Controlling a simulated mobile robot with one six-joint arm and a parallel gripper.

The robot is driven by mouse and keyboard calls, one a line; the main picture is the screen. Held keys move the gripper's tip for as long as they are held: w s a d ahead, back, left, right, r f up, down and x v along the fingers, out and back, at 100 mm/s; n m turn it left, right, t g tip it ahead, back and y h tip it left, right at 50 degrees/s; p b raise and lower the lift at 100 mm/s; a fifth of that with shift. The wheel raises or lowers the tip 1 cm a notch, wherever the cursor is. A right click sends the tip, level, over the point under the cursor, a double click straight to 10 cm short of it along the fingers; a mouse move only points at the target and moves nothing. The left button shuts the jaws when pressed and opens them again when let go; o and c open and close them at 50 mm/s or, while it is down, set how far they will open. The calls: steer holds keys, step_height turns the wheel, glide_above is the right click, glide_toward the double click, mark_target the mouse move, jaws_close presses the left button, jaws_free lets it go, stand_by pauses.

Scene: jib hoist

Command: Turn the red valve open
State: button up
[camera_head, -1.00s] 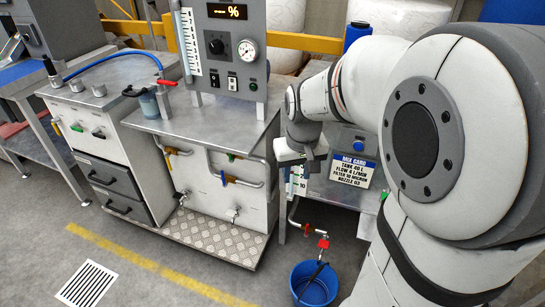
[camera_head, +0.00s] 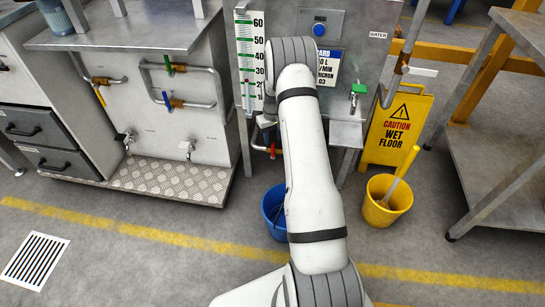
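A small red valve (camera_head: 274,151) sits on a pipe low on the right-hand unit, just above a blue bucket (camera_head: 274,210). My forearm hides part of the valve, its pipe and the bucket. My arm reaches up from the bottom of the view and bends down at the top, in front of the unit. A small grey part of what seems to be my gripper (camera_head: 265,123) shows left of the forearm, a little above the red valve in the picture. Its fingers are mostly hidden. I cannot tell whether it touches the valve or is open.
Pipes with green (camera_head: 168,63), blue and orange handles run along the left cabinet. A checker-plate step (camera_head: 170,181) juts out below them. Right of my arm are a yellow wet-floor sign (camera_head: 398,125), a yellow bucket (camera_head: 387,202) and a metal table. The floor in front is clear.

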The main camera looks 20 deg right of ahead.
mark_target(273, 150)
step_height(273, 150, down, 8)
steer(key=b, duration=0.3)
steer(key=shift+f, duration=0.15)
jaws_close()
stand_by(0.5)
